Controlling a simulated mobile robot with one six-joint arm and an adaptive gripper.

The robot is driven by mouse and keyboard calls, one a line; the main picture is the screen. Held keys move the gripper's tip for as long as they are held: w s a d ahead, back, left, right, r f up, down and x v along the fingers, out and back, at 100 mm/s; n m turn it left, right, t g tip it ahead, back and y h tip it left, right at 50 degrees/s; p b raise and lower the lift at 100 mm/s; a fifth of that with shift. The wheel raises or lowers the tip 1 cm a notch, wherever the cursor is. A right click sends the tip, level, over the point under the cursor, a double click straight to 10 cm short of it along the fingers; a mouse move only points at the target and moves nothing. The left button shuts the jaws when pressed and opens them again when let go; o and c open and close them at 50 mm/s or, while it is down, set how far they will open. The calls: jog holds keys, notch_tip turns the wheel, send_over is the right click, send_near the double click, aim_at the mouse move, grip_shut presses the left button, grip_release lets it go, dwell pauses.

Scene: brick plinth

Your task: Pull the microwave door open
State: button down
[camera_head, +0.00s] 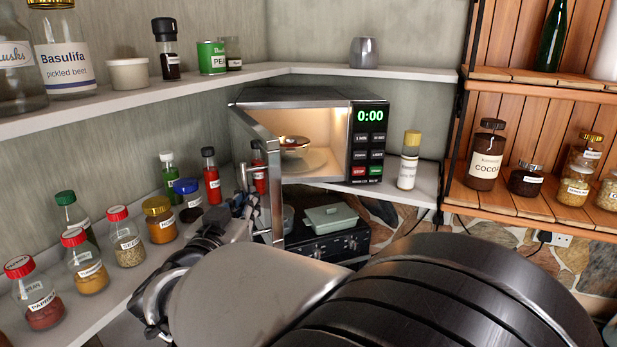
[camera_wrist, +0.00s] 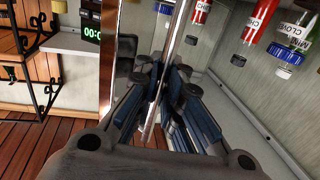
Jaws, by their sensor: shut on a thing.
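The microwave (camera_head: 365,185) stands on the corner shelf with a lit green 0:00 display. Its door (camera_head: 271,165) is swung wide open toward me and is seen almost edge-on at the cavity's left side. A lidded glass dish (camera_head: 295,148) sits inside the lit cavity. My gripper (camera_head: 246,203) is at the door's outer left side, partly hidden by my arm. In the wrist view my gripper (camera_wrist: 163,98) has its blue-padded fingers around the shiny bar handle (camera_wrist: 176,38), shut on it. The door shows beside the handle.
Spice jars, including one with a blue lid (camera_head: 187,190), stand on the left shelf close to my gripper and arm. A white bottle (camera_head: 408,165) stands right of the microwave. A dark stove (camera_head: 330,245) with a pale green lidded dish (camera_head: 331,217) is below.

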jog(key=a, duration=0.1)
jog(key=s+a+p, duration=0.1)
jog(key=a, duration=0.1)
jog(key=a+p, duration=0.1)
jog(key=shift+s+a+f, duration=0.2)
jog(key=shift+s+a, duration=0.05)
jog(key=c, duration=1.8)
grip_release()
jog(key=shift+s+r, duration=0.2)
jog(key=shift+s, duration=0.05)
jog(key=shift+o, duration=0.5)
jog(key=shift+w, duration=0.15)
